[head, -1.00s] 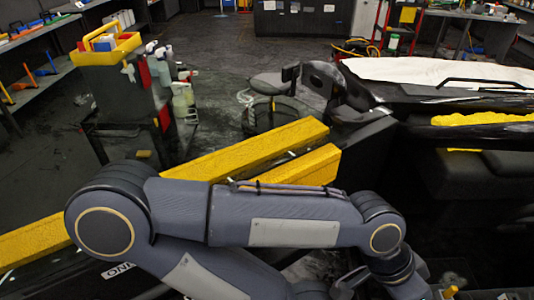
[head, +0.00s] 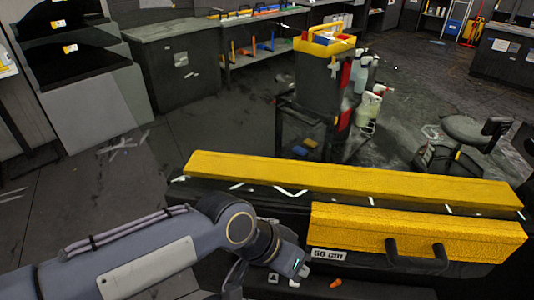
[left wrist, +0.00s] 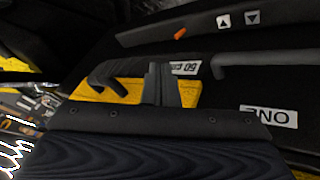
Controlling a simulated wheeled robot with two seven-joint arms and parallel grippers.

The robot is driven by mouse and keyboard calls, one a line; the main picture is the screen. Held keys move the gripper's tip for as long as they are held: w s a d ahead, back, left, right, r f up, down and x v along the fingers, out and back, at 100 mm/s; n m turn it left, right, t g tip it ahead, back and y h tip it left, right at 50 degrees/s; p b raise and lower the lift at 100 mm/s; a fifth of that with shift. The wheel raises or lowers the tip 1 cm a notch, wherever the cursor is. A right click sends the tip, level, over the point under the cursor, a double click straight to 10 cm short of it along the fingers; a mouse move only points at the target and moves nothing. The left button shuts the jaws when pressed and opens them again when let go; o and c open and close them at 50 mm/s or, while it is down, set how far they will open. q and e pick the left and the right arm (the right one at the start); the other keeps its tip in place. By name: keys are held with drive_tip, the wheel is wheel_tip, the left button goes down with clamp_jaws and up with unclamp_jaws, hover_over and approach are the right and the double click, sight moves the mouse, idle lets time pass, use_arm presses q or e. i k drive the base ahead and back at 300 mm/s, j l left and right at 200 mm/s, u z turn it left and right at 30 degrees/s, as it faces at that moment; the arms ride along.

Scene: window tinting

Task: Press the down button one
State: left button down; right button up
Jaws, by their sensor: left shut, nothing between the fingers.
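In the left wrist view, two small buttons with arrows sit on a dark strip. One arrow (left wrist: 223,21) points up in the picture and the other (left wrist: 252,17) points down. The printed labels there appear upside down. A label reading ONE (left wrist: 268,115) lies nearer on the dark surface. My left gripper (left wrist: 160,68) is shut and empty, apart from both buttons. In the head view my left wrist is above the dark strip; the fingertips are not clearly visible. The buttons look like small pale squares (head: 293,283) beside the wrist. My right gripper is not in view.
A long yellow bar (head: 350,180) and a yellow block (head: 410,228) with a dark handle (head: 415,262) lie close to my wrist. A 50 cm label (head: 328,255) and an orange piece (head: 335,283) are nearby. A cart with bottles stands behind.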

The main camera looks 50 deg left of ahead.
sight(273, 278)
drive_tip(key=u, duration=1.35)
drive_tip(key=j+z, duration=0.1)
drive_tip(key=z, duration=0.35)
drive_tip(key=j+z, duration=0.1)
drive_tip(key=z, duration=0.4)
drive_tip(key=j+z, duration=0.1)
drive_tip(key=z, duration=0.35)
drive_tip(key=k+z, duration=0.1)
drive_tip(key=z, duration=0.4)
drive_tip(key=k+j+z, duration=0.1)
drive_tip(key=z, duration=0.35)
drive_tip(key=k+j+z, duration=0.15)
drive_tip(key=k+z, duration=0.75)
drive_tip(key=k+l, duration=0.15)
drive_tip(key=k, duration=0.35)
drive_tip(key=u, duration=1.3)
